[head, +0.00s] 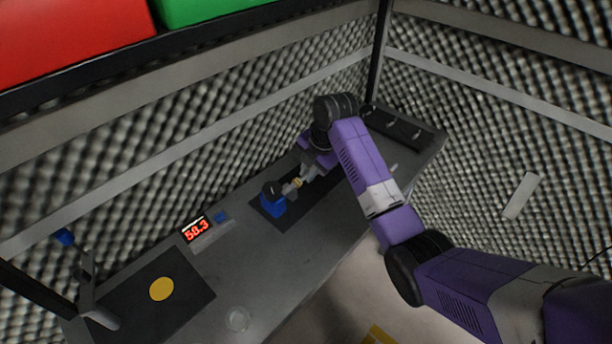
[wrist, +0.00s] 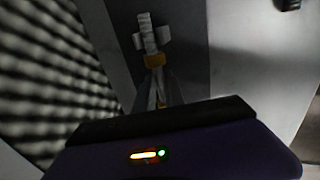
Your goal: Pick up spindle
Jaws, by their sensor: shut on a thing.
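The spindle (wrist: 149,36) shows in the wrist view as a pale grey shaft with a wider collar and an orange-yellow band. My gripper (wrist: 155,72) is shut on it near the band, and the spindle points away from the wrist. In the head view the spindle (head: 291,187) is small and pale, just right of a blue block with a dark round top (head: 272,204). My gripper (head: 302,179) reaches down to it from the upper right, over a dark mat (head: 262,217). I cannot tell whether the spindle touches the block or the mat.
A red display reading 58.3 (head: 196,230) stands left on the grey bench (head: 237,277). Further left are a yellow disc (head: 161,289) on a black mat and a blue-tipped stand (head: 84,272). A dark tray (head: 427,139) lies at the right end. Foam walls (head: 490,120) close behind.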

